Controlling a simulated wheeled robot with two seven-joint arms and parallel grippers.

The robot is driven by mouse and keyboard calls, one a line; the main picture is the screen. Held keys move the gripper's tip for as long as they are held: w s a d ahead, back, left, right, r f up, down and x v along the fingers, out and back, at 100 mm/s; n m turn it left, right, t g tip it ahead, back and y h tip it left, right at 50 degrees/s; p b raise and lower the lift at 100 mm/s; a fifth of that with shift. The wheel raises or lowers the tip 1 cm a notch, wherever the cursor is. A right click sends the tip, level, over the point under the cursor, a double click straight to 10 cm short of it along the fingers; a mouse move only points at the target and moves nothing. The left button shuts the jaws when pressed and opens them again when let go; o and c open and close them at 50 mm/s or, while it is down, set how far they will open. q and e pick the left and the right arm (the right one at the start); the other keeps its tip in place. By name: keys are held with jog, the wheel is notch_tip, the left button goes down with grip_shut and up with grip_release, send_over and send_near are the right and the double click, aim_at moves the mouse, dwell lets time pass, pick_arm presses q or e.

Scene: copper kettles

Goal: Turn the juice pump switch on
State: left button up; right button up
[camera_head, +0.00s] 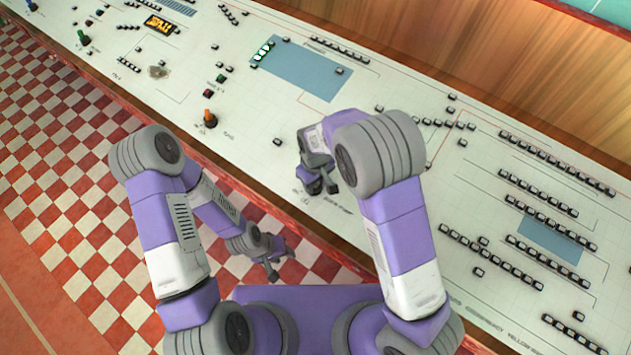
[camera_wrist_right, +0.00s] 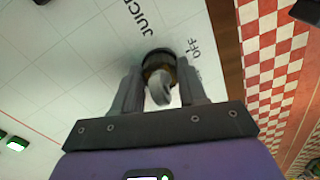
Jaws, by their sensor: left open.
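The juice pump switch (camera_wrist_right: 160,86) is a grey lever on a dark round base on the white panel. The lettering "JUICE" and "OFF" shows beside it in the right wrist view. My right gripper (camera_wrist_right: 158,92) has its fingers apart, one on each side of the lever, with small gaps visible. In the head view my right gripper (camera_head: 320,180) is at the panel's near edge and largely hides the switch. My left gripper (camera_head: 277,263) is open and empty, hanging low over the checkered floor, away from the panel.
The red-and-white floor (camera_head: 60,180) is clear at left.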

jog(key=shift+c, duration=1.4)
jog(key=shift+m, duration=0.6)
jog(key=shift+m+p, duration=0.55)
jog(key=shift+m, duration=1.15)
jog(key=shift+a+m+p, duration=0.15)
jog(key=shift+m+p, duration=0.3)
jog(key=shift+m, duration=1.85)
jog(key=o, duration=1.1)
jog(key=shift+c, duration=0.2)
